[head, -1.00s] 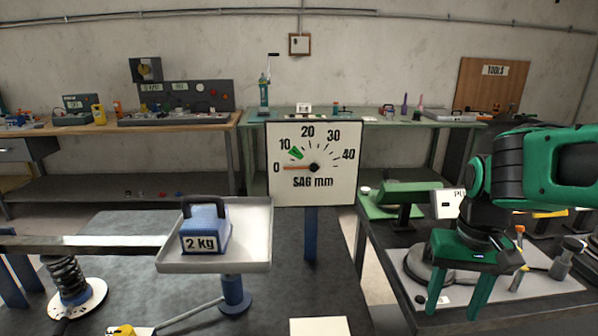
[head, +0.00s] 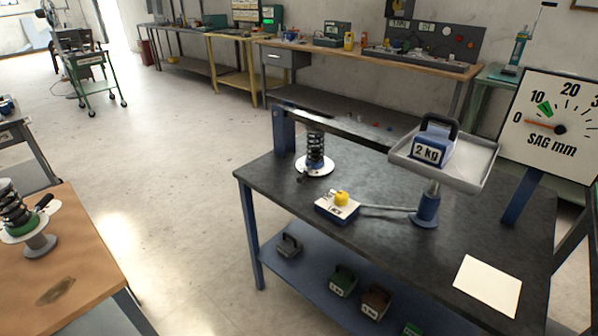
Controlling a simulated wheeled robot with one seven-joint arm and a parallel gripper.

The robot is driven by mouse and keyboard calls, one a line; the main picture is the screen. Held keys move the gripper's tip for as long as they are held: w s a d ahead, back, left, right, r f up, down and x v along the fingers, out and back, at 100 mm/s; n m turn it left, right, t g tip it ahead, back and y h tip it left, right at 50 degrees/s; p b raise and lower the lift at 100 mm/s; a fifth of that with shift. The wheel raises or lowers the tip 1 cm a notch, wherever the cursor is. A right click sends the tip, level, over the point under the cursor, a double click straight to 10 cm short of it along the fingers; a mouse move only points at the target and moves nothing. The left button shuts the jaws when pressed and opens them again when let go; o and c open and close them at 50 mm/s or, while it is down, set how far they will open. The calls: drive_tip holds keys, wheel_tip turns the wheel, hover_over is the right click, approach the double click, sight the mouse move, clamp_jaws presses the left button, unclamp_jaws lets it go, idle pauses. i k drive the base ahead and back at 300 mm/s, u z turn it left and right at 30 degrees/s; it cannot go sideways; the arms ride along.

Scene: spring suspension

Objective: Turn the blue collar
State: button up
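A black coil spring (head: 315,147) stands upright on a round white base (head: 326,166) near the back left of the dark table (head: 390,222). A bluish part seems to show low on the spring, too small to tell if it is the blue collar. A grey beam (head: 350,131) runs over the spring to the right. A blue 2 kg weight (head: 435,144) sits in the pale tray (head: 475,166). The SAG mm dial (head: 556,115) stands at right, its red needle near 0, below the green mark. My gripper is out of view.
A white box with a yellow knob (head: 339,207) and a blank white card (head: 487,285) lie on the table. Several weights stand on the blue shelf below. A wooden bench (head: 75,280) at left holds another spring. The floor (head: 180,190) between is clear.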

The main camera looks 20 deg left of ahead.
sight(311, 166)
drive_tip(key=u, duration=1.8)
drive_tip(key=k, duration=0.7)
drive_tip(key=z, duration=0.75)
drive_tip(key=i, duration=1)
drive_tip(key=u, duration=0.75)
